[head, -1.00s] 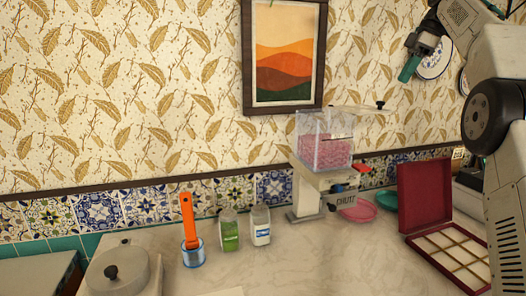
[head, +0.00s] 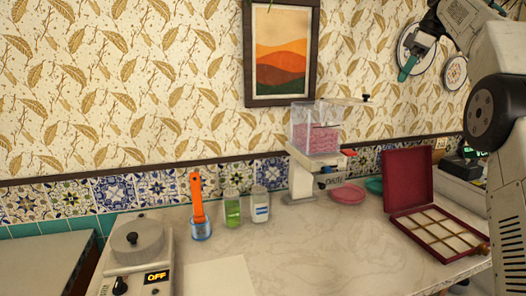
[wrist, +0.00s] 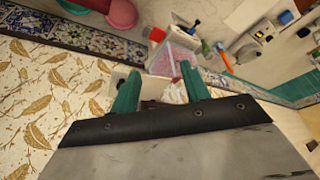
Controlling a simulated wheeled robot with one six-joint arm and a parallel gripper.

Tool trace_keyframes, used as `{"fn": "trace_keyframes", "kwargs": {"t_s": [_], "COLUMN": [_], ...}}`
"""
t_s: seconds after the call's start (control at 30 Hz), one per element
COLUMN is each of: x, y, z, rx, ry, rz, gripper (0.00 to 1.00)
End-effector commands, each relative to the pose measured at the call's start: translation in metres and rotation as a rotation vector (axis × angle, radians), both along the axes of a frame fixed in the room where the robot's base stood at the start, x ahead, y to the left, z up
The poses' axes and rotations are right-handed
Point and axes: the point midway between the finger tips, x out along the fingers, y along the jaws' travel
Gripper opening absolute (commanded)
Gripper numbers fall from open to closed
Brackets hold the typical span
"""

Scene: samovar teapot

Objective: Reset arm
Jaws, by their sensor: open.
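My gripper (wrist: 158,92) shows in the wrist view with two green fingers apart and nothing between them. In the head view my gripper (head: 407,68) is high at the upper right, in front of the wall and a hanging plate, well above the counter. My arm comes down along the right edge of that view. It touches nothing that I can see.
The marble counter (head: 330,236) holds a hot plate (head: 140,262) reading OFF, a blue cup with an orange tool (head: 198,207), two jars, a dispenser with pink contents (head: 316,138) and an open red box (head: 408,180). A framed picture (head: 281,55) hangs above. The counter's middle is clear.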

Motion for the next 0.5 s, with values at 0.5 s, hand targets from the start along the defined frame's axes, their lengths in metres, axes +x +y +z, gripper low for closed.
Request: {"fn": "trace_keyframes", "kwargs": {"t_s": [0.5], "x": [-0.007], "y": [-0.003], "z": [-0.077], "rx": [0.015], "ry": [0.224], "rz": [-0.437], "gripper": [0.46]}}
